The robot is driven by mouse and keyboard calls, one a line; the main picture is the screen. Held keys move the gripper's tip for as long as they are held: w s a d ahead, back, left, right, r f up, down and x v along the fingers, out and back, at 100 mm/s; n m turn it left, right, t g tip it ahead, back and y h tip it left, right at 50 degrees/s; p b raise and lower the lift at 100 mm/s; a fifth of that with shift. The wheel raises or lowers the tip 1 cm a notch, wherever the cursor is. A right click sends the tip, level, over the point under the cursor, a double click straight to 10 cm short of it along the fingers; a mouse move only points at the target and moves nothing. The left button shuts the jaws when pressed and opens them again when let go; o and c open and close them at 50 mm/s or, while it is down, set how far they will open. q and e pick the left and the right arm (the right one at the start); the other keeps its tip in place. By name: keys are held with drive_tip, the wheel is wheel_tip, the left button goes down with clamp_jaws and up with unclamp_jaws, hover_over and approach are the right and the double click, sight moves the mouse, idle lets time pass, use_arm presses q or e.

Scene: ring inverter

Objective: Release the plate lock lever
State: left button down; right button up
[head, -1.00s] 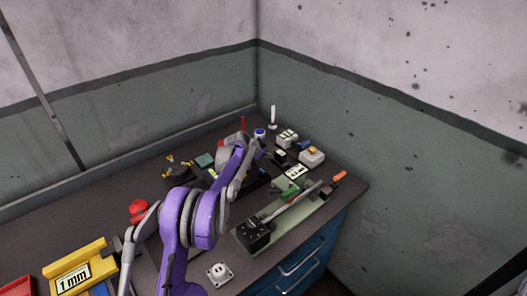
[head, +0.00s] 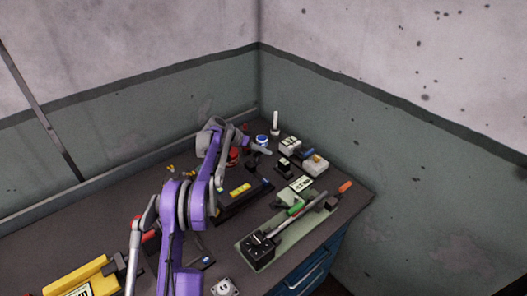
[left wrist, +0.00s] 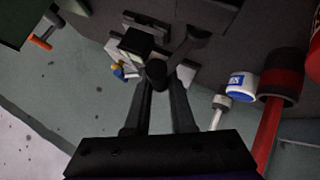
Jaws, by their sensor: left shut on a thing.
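My left gripper (head: 262,151) reaches over the back of the bench in the head view. In the left wrist view its two dark fingers (left wrist: 164,80) come together on the rounded end of a dark lever-like piece (left wrist: 188,50). I cannot tell for sure that this piece is the plate lock lever. A dark block with a pale top (left wrist: 137,43) stands beside it. The piece's base is dim and partly covered. My right gripper is not in view.
A green-based tool with an orange-tipped handle (head: 345,187) lies along the right bench edge. A blue-and-white pot (head: 261,139), a white cylinder (head: 275,122) and small boxes (head: 314,165) stand close around the gripper. A yellow block (head: 85,272) lies front left.

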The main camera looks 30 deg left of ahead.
use_arm(q)
drive_tip(key=shift+w+a+r+h, duration=0.1)
drive_tip(key=shift+a+h, duration=0.2)
idle(0.4)
drive_tip(key=c, duration=0.8)
unclamp_jaws()
drive_tip(key=shift+o, duration=0.2)
drive_tip(key=v, duration=1)
drive_tip(key=shift+a+r, duration=0.2)
drive_tip(key=shift+a, duration=0.15)
drive_tip(key=shift+f, duration=0.1)
